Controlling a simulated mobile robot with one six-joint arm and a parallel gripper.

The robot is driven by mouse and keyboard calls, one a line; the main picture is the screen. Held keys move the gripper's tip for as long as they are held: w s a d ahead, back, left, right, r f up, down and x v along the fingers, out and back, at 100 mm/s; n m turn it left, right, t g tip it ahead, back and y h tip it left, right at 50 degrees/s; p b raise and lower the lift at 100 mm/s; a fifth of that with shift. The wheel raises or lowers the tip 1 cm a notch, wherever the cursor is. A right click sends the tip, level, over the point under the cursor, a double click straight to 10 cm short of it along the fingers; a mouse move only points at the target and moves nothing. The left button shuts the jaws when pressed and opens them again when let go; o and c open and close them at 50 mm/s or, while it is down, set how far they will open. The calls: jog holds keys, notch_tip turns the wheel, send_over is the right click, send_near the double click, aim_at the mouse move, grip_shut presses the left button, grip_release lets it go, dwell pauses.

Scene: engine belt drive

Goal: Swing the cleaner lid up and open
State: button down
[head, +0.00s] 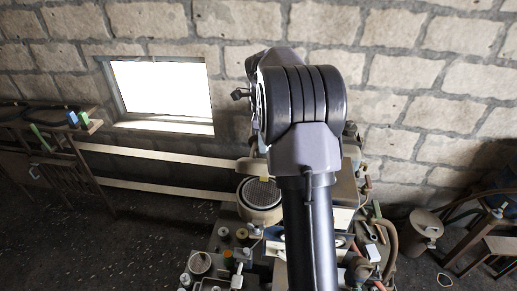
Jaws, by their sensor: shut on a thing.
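The air cleaner (262,215) is a round tan drum on the engine, left of my arm. Its top is uncovered and shows a dark ribbed inside. A tan piece that looks like the cleaner lid (249,165) stands raised at the drum's far side, partly hidden by my arm. My gripper (262,168) shows only in part beside this piece, below the arm's dark joint. It appears shut on the lid. The fingertips and the lid's hinge cannot be made out.
The engine bench (225,242) carries several small jars and parts in front of the cleaner. Hoses (388,240) and a metal can (426,224) stand at right. A window (160,88) is in the block wall. The floor (120,240) at left is mostly clear.

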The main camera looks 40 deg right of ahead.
jog(key=shift+w+d+r+p, duration=0.1)
jog(key=shift+w+d+p, duration=0.85)
jog(key=shift+w+d, duration=0.5)
jog(key=shift+s+d, duration=0.1)
jog(key=shift+s, duration=0.05)
jog(key=c, duration=1.6)
grip_release()
jog(key=shift+o, duration=0.5)
jog(key=shift+w+d, duration=0.25)
jog(key=shift+s+a, duration=0.1)
notch_tip(320, 180, up, 17)
jog(key=p, duration=0.2)
jog(key=shift+s+a+r, duration=0.15)
jog(key=shift+s+a, duration=0.2)
jog(key=shift+a, duration=0.1)
